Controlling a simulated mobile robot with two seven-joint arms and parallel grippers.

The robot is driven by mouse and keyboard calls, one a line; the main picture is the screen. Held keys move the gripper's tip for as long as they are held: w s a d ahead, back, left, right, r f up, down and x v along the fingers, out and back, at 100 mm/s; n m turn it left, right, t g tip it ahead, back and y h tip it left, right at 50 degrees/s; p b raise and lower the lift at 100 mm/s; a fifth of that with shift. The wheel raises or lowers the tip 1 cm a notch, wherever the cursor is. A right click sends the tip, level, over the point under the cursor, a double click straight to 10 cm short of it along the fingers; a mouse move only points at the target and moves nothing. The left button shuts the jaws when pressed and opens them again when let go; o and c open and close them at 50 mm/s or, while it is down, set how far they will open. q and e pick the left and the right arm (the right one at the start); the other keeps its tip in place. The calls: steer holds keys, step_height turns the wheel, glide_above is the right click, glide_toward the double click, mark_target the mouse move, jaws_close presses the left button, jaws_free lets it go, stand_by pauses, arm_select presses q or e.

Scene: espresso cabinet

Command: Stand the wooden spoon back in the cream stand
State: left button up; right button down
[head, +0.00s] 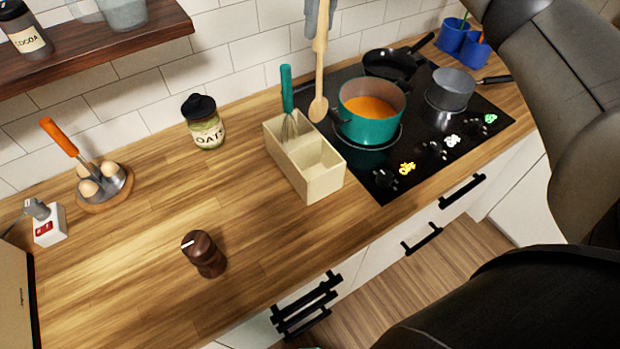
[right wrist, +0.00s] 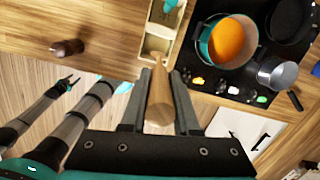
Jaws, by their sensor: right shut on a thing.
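The wooden spoon (head: 320,60) hangs nearly upright, bowl down, from my right gripper (head: 320,8) at the top of the head view. In the right wrist view the spoon (right wrist: 160,98) lies between the two fingers of the right gripper (right wrist: 157,85), which is shut on it. The cream stand (head: 322,186) is an open box with compartments on the counter; it also shows in the right wrist view (right wrist: 148,45). The spoon's bowl appears beside the stand's back right edge; its exact height is unclear. My left gripper (right wrist: 69,82) is small at the left of the wrist view.
A teal-handled whisk (head: 287,95) stands in the stand's back compartment. Right of the stand are a teal pot (head: 369,127) of orange soup, a black pan (head: 388,66) and a grey saucepan (head: 450,92). An oats jar (head: 204,125) and a brown mill (head: 204,254) stand left.

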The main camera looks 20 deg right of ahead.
steer(key=shift+s+a, duration=0.15)
steer(key=shift+a, duration=0.15)
steer(key=shift+s+a+f, duration=0.1)
steer(key=shift+f, duration=0.05)
steer(key=b, duration=0.1)
glide_above(317, 108)
step_height(317, 108, down, 6)
steer(key=shift+f, duration=0.1)
step_height(317, 108, down, 8)
steer(key=shift+f, duration=0.1)
step_height(317, 108, down, 5)
steer(key=shift+f, duration=0.1)
